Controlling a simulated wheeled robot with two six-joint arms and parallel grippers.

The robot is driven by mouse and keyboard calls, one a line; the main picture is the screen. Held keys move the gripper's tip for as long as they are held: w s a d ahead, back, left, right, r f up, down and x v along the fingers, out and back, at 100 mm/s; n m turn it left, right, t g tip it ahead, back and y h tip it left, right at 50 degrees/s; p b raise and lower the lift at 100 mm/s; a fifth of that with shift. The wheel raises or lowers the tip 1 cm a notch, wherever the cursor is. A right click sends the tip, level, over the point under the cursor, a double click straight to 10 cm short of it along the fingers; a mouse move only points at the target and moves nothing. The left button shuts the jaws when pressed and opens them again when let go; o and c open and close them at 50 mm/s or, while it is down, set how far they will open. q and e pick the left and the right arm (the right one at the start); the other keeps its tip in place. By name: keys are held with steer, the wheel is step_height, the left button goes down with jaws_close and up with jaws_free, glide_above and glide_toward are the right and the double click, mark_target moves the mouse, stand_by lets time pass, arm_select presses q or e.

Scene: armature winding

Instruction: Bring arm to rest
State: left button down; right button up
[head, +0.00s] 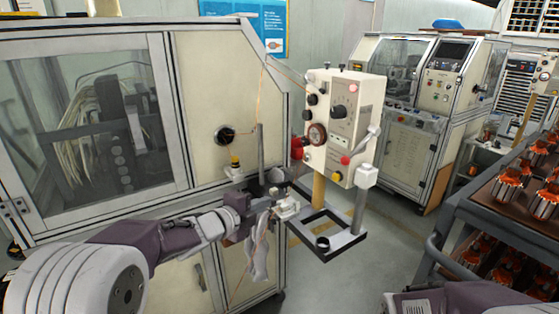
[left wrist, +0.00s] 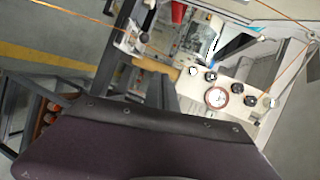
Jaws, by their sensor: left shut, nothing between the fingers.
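My left arm (head: 180,237) comes in from the left in the head view and reaches in front of the cream winding machine. My left gripper (head: 287,207) is at its end, near the machine's front right corner, just left of the black stand frame. It is shut and empty. A white cloth-like piece (head: 261,250) hangs just below it; I cannot tell what it hangs from. Part of my right arm (head: 470,300) shows at the bottom right edge of the head view; its gripper is out of view.
The winding machine (head: 205,80) fills the left. A control box (head: 340,120) with knobs and a gauge stands close beside my left gripper; it also shows in the left wrist view (left wrist: 240,115). Copper wire (head: 264,85) runs above. A rack (head: 460,222) of orange armatures is at right. Floor between is clear.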

arm_select(q)
steer(key=s+a+f+n+g+y, duration=0.2)
steer(key=s+a+f+n+y, duration=0.45)
steer(key=f+n, duration=0.3)
steer(key=s+a+f+n+g, duration=0.1)
steer(key=s+f+n+g, duration=0.2)
steer(key=s, duration=0.4)
steer(key=s+a+f+n+g, duration=0.1)
steer(key=s+f+n+g, duration=0.2)
steer(key=s+f+n, duration=0.2)
steer(key=s+a+f+n+g+y, duration=0.1)
steer(key=s+f+n+g, duration=0.2)
steer(key=s+n, duration=0.3)
steer(key=s+f, duration=0.1)
steer(key=s, duration=0.3)
steer(key=shift+a+f+g, duration=0.2)
steer(key=shift+g, duration=0.1)
